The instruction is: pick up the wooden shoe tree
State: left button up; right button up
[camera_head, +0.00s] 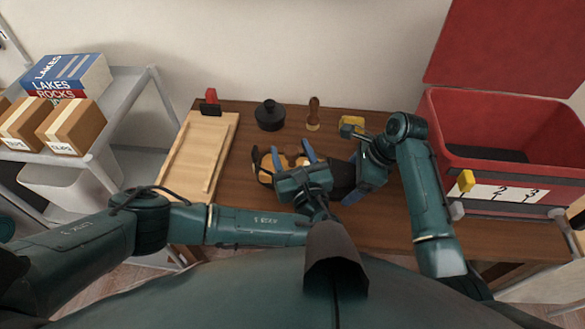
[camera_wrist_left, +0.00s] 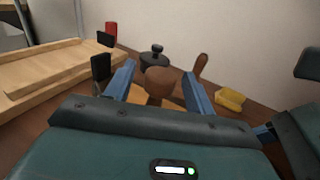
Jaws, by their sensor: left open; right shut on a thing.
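The wooden shoe tree (camera_head: 291,161) appears as a tan-orange piece on the desk, partly hidden by my left gripper. In the left wrist view its brown knob on a stem (camera_wrist_left: 160,82) shows between the fingers. My left gripper (camera_head: 293,152) is open, with its blue fingers on either side of the piece; it also shows in the left wrist view (camera_wrist_left: 158,75). I cannot tell whether they touch it. My right gripper (camera_head: 349,166) is shut on a dark object (camera_head: 342,174) just to the right, mostly hidden by the grippers.
A wooden board (camera_head: 195,160) with a red-and-black clamp (camera_head: 211,103) lies left. A black lidded pot (camera_head: 270,115), an upright wooden handle (camera_head: 313,114) and a yellow item (camera_head: 351,121) stand behind. An open red box (camera_head: 440,125) bounds the right; a shelf with boxes (camera_head: 72,126) is left.

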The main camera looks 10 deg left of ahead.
pick_arm(q)
jog(key=c, duration=1)
jog(key=shift+o, duration=0.2)
notch_tip(320, 180, up, 10)
jog(key=shift+r, duration=0.1)
dwell(1.2)
jog(key=shift+r, duration=0.4)
pick_arm(e)
jog(key=shift+c, duration=0.2)
